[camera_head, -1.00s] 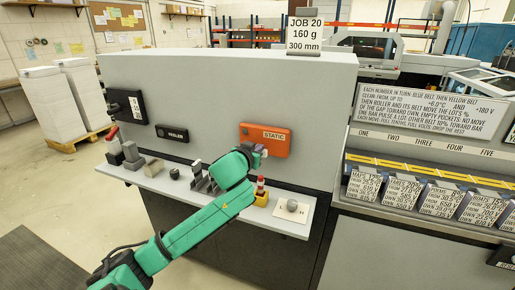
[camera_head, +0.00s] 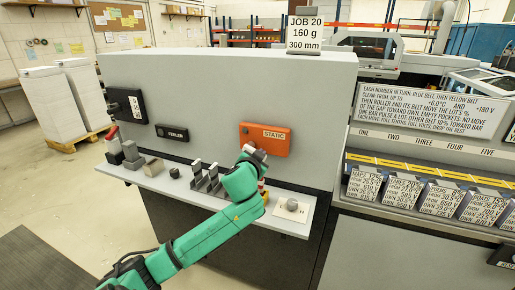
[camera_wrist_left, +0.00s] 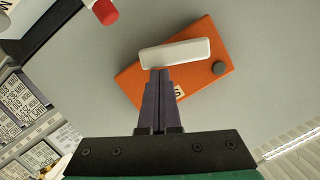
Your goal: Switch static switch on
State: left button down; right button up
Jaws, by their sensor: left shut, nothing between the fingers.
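The orange static switch box (camera_head: 264,138), labelled STATIC, is on the grey machine face in the head view. In the left wrist view the orange box (camera_wrist_left: 190,88) carries a pale switch bar (camera_wrist_left: 174,53) and a dark round knob (camera_wrist_left: 219,68). My left gripper (camera_wrist_left: 160,72) is shut and empty. Its fingertips are at the lower edge of the pale bar; I cannot tell whether they touch it. In the head view my left gripper (camera_head: 254,153) is at the lower left of the orange box. My right gripper is not in view.
Below the box, a grey shelf (camera_head: 150,180) carries upright grey blocks (camera_head: 206,177), a round knob (camera_head: 292,205) and a red-topped part, which my arm partly hides. A black FEELER box (camera_head: 172,134) is to the left on the machine face.

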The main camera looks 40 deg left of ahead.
pick_arm(q)
notch_tip(320, 180, down, 2)
jog(key=m+y+b, duration=0.1)
jog(key=m, duration=0.2)
jog(key=shift+f, duration=0.1)
jog(key=shift+a+f+m+y+b, duration=0.15)
jog(key=shift+f+m+y+b, duration=0.15)
jog(key=shift+m, duration=0.35)
jog(key=shift+a+f+m+y+b, duration=0.2)
jog(key=shift+f+m+b, duration=0.15)
jog(key=shift+m, duration=0.3)
